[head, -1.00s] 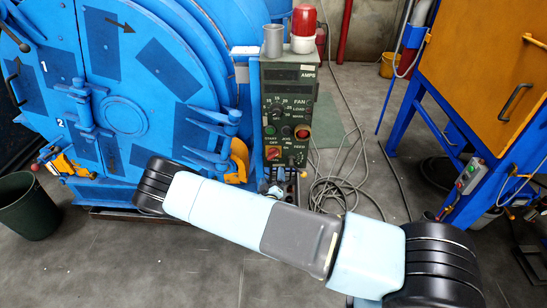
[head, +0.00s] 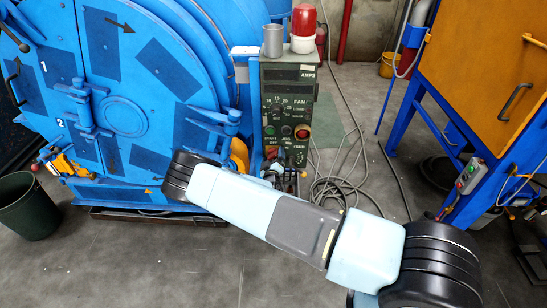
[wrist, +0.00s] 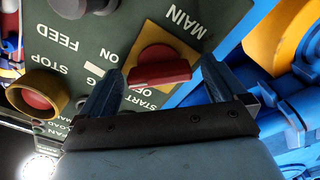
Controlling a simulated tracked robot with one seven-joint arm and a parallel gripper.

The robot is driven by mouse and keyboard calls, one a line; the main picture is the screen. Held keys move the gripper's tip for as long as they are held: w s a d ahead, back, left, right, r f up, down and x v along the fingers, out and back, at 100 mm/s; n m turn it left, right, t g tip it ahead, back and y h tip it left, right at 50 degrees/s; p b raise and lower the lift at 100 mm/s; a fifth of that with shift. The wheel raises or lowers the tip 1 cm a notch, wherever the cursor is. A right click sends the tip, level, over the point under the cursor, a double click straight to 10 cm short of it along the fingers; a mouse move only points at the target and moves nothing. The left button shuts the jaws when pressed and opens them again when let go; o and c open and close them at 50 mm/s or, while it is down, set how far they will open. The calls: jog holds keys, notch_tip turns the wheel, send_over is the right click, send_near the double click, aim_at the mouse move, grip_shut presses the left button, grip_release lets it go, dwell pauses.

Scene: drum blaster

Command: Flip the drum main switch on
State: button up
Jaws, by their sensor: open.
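The main switch is a red rotary knob on a yellow plate (wrist: 178,53), on the dark green control panel (head: 290,103). In the wrist view its red handle (wrist: 158,72) lies roughly level across the picture, near the MAIN, ON and OFF lettering. My gripper (wrist: 162,70) is open, with one blue finger on each side of the handle. Gaps show between fingers and handle; whether the tips reach its depth I cannot tell. In the head view the switch (head: 272,153) is small, just above my arm, and my gripper is mostly hidden.
A red feed stop button with a yellow collar (wrist: 35,98) sits left of my gripper in the wrist view. The blue drum door (head: 130,90) stands left of the panel. A red beacon (head: 303,25) and grey cup (head: 273,40) stand on top. Cables (head: 345,185) lie on the floor.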

jog(key=shift+w, duration=0.45)
jog(key=c, duration=1.1)
